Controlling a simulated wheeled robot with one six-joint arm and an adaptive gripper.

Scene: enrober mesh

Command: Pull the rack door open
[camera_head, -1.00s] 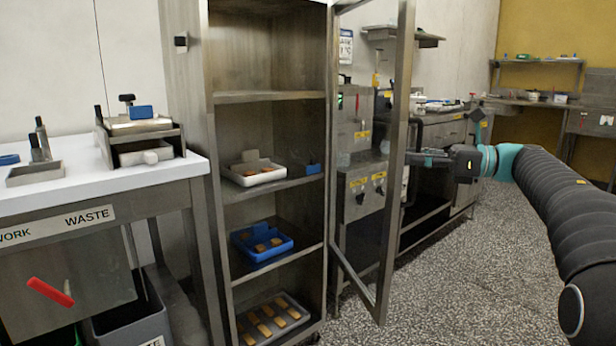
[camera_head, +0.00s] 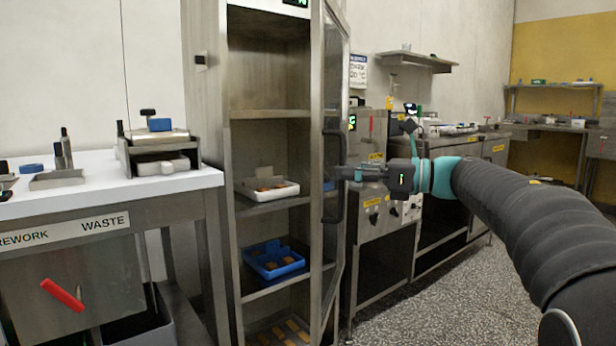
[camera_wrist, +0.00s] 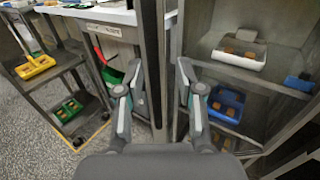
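The tall steel rack (camera_head: 268,114) stands in the middle of the head view. Its framed glass door (camera_head: 338,75) stands partly open, seen at a steep angle on the rack's right side. A dark upright handle (camera_head: 339,205) is on the door's outer face. My gripper (camera_head: 338,173) reaches in from the right, with its fingers at the handle's mid-height. In the wrist view my gripper (camera_wrist: 159,66) has its fingers apart. A dark upright bar of the door (camera_wrist: 151,40) shows between them; whether the fingers touch it I cannot tell.
The rack shelves hold a white tray (camera_head: 283,193), a blue tray (camera_head: 292,266) and a lower tray of bars. A white-topped table (camera_head: 100,195) stands left. Steel machines (camera_head: 372,225) stand right of the door. Speckled floor (camera_head: 440,300) is free at the lower right.

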